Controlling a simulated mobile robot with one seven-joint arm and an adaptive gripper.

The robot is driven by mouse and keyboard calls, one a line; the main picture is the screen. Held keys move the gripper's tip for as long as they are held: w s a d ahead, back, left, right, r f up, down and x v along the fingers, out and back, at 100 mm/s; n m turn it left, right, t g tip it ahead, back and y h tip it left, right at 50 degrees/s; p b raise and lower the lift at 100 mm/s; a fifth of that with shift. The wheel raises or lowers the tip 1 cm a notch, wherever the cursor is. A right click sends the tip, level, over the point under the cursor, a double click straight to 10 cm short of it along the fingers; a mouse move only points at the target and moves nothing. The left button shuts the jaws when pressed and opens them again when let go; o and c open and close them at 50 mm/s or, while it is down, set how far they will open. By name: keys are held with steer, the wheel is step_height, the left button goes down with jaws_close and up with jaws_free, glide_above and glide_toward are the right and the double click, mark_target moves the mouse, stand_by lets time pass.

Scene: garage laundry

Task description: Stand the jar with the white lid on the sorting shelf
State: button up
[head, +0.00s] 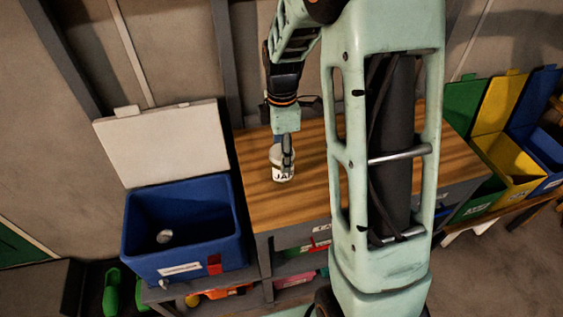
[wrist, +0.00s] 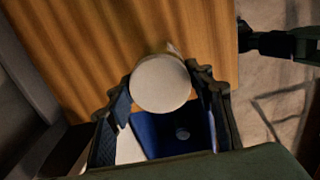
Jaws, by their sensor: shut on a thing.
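The jar (head: 282,174) is pale with dark lettering on its label. In the head view it is at the left part of a wooden worktop (head: 262,200); I cannot tell whether its base touches the wood. My gripper (head: 286,147) is shut on the jar from above. In the wrist view the round white lid (wrist: 161,84) sits between the two dark fingers of my gripper (wrist: 168,78), with a little of the jar's body beyond it. No label in view names the sorting shelf, so I cannot tell whether this worktop is it.
A blue cooler (head: 181,259) with its white lid (head: 158,143) open stands left of the worktop, a small round object (head: 165,237) inside. Green, yellow (head: 512,165) and blue open bins stand at the right. Worktop right of the jar looks clear, partly hidden by my arm.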

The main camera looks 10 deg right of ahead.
steer(key=shift+f+b, duration=0.5)
steer(key=shift+f, duration=0.8)
steer(key=shift+s+f, duration=0.1)
steer(key=shift+f, duration=0.15)
steer(key=o, duration=1.3)
steer(key=shift+c, duration=0.2)
step_height(320, 180, up, 12)
steer(key=shift+r, duration=0.25)
